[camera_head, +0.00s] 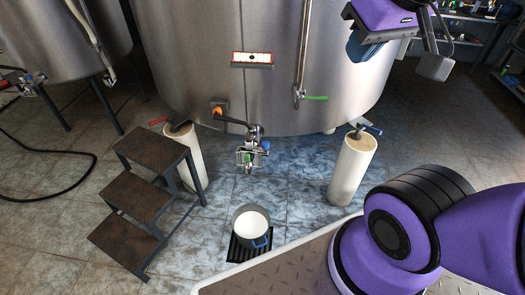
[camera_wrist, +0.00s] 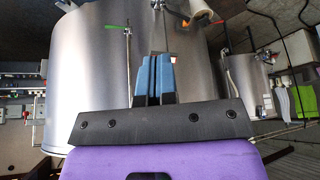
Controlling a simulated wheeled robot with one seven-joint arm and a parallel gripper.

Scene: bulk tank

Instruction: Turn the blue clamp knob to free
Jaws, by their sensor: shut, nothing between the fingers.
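A small blue part (camera_head: 265,146), which looks like the clamp knob, sits on the metal valve assembly (camera_head: 247,158) below the large tank. It is too small to tell its turn position. A green part shows beside it. My gripper (camera_head: 357,48) is at the upper right, in front of the tank's right side, well apart from the valve. In the wrist view its blue fingers (camera_wrist: 153,78) are together, with nothing between them. I cannot pick out the knob in the wrist view.
A white bucket (camera_head: 251,222) stands on a black grate below the valve. Brown steps (camera_head: 143,200) stand at the left. Two pale columns flank the valve, the right one (camera_head: 352,168) nearer my arm. A green-handled pipe (camera_head: 304,70) runs down the tank.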

